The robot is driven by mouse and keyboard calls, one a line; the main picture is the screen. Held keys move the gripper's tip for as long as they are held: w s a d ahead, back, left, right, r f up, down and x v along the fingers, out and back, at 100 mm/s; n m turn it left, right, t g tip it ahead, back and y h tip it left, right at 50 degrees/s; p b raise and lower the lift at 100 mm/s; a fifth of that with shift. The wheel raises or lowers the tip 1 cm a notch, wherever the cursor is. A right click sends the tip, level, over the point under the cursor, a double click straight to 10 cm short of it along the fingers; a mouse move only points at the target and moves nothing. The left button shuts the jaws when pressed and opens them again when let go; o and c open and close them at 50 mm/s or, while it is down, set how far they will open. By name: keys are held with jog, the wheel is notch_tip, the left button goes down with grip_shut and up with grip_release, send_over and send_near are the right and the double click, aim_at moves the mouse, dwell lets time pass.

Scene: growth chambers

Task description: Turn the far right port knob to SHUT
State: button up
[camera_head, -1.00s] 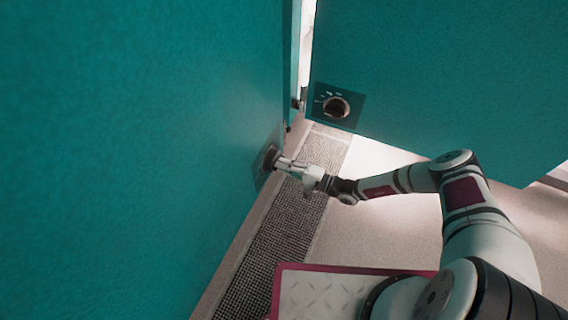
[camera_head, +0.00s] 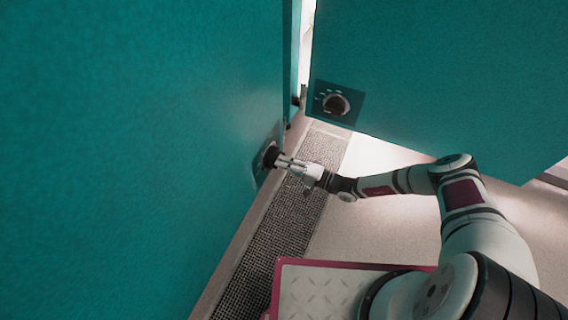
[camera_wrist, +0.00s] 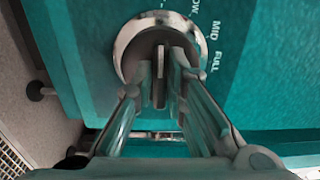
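The port knob (camera_head: 271,156) is on the teal wall face at the left, low down, beside the floor grating. In the wrist view it shows as a round chrome ring with a narrow upright bar (camera_wrist: 160,78) in the middle. The labels MID and FULL are readable to its right, with part of another label at the top edge; I cannot see SHUT. My gripper (camera_head: 282,161) is at the knob. In the wrist view its fingers (camera_wrist: 162,65) lie on both sides of the bar and look closed on it; the exact contact is partly hidden.
A second knob on a dark plate (camera_head: 338,104) is on the other teal panel (camera_head: 440,80), to the right. A floor grating (camera_head: 290,225) runs along the base of the left teal wall (camera_head: 140,140). Pale floor (camera_head: 380,220) is open to the right.

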jog(key=o, duration=0.3)
jog(key=shift+d, duration=0.15)
jog(key=v, duration=1.1)
jog(key=shift+s+d, duration=0.15)
jog(key=shift+d, duration=0.25)
